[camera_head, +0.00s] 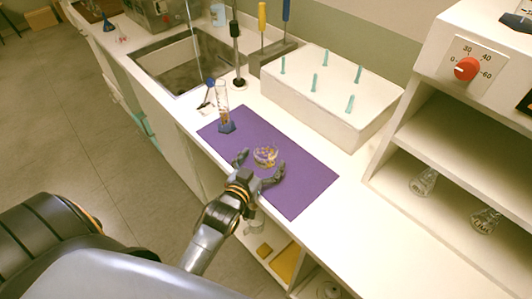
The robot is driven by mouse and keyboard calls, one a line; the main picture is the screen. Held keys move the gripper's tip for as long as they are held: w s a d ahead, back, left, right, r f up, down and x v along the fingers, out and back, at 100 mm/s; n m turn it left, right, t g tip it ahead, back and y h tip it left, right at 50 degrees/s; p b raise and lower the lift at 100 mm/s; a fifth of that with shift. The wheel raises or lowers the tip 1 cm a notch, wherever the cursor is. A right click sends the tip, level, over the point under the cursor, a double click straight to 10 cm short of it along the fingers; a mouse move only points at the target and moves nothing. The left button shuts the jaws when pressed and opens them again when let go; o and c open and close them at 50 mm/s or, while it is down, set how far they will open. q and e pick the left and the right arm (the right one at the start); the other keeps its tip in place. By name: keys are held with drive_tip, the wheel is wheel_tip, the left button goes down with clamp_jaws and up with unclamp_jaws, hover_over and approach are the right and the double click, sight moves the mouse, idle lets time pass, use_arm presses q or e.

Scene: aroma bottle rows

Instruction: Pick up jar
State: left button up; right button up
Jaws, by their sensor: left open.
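A small glass jar (265,154) with yellowish contents sits on the purple mat (305,185) on the white counter. My left gripper (260,166) is open at the near side of the jar. One finger is to the left of the jar and the other to the right; I cannot tell whether either touches it. My right gripper is not in view.
A glass cylinder on a blue base (224,110) stands at the mat's far left corner. A white box with teal pegs (325,105) is behind the mat. A shelf unit (445,140) holding flasks is at right. A sink (178,62) is at far left.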

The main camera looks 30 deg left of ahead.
use_arm(q)
drive_tip(key=shift+w+f, duration=0.1)
drive_tip(key=shift+w, duration=0.3)
drive_tip(key=shift+s, duration=0.1)
drive_tip(key=shift+c, duration=0.4)
drive_tip(key=c, duration=1.2)
